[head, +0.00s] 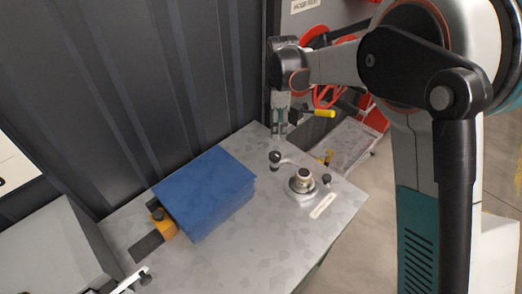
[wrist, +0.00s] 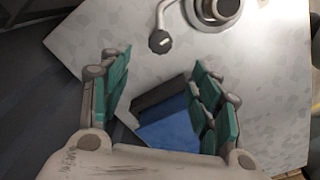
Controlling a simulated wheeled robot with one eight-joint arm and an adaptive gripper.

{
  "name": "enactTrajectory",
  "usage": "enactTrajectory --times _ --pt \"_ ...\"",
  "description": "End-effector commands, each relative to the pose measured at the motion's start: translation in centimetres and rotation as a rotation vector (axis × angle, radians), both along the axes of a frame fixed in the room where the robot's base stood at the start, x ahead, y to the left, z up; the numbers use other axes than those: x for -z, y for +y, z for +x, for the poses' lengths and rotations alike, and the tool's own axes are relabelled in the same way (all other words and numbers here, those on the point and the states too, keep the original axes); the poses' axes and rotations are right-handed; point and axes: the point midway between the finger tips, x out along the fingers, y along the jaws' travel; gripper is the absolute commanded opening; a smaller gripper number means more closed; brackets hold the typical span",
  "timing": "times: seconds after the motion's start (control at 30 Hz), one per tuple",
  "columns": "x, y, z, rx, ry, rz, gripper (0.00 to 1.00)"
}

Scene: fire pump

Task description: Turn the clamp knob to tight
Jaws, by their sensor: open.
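A round metal fitting (head: 302,181) sits on the grey metal table, with a lever arm that ends in a dark round knob (head: 275,157). In the wrist view the lever's knob (wrist: 160,41) shows beyond my fingertips, and part of the round fitting (wrist: 215,10) is at the top edge. A small dark knob (head: 326,179) is at the fitting's right. An orange block with a black knob (head: 157,213) stands by the blue stack. No readable marking shows which is the clamp knob. My gripper (head: 279,130) is open and empty, pointing down near the lever's knob, apart from it.
The blue stack (head: 205,190) lies on the table (head: 275,245), left of the lever; it also shows in the wrist view (wrist: 170,128). A pale label (head: 322,206) is near the fitting. A dark ribbed wall (head: 130,90) stands behind. The table's front is mostly clear.

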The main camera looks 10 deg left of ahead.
Motion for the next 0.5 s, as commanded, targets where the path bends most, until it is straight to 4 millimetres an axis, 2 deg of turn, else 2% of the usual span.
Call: enactTrajectory --times 0.17,0.5 --pt "1.6 0.2 -0.1 -0.002 0.007 -0.003 0.57" --pt "8.1 0.2 -0.1 -0.002 0.005 -0.002 0.57"
